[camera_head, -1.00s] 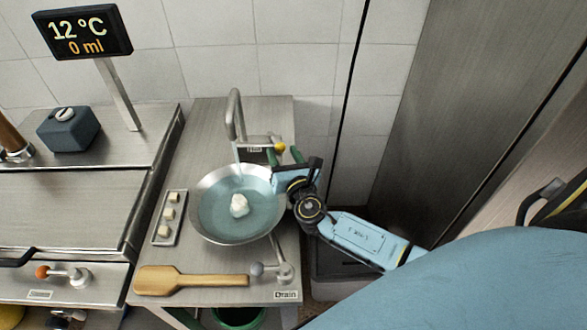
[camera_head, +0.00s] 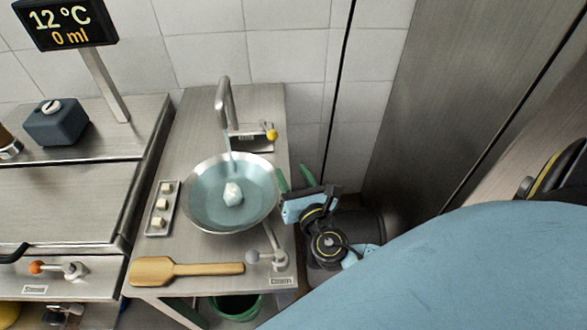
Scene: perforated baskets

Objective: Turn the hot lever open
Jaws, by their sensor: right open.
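The hot lever (camera_head: 271,134), a small lever with a yellow ball, sits right of the tap (camera_head: 222,103) at the back of the steel counter. Its label is too blurred to read clearly. A thin stream seems to fall from the tap into the round metal basin (camera_head: 275,203), which holds bluish water and a white lump (camera_head: 233,194). My right gripper (camera_head: 295,179) is open, its green fingertips apart and empty, beside the basin's right rim. It is nearer to me than the lever and clear of it. My left gripper is out of view.
A drain lever with a grey ball (camera_head: 252,256) stands at the counter's front right. A wooden spatula (camera_head: 185,269) and a tray of pale cubes (camera_head: 151,225) lie nearby. The display (camera_head: 67,21) reads 12 °C and 0 ml. A tall steel panel (camera_head: 455,100) stands at right.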

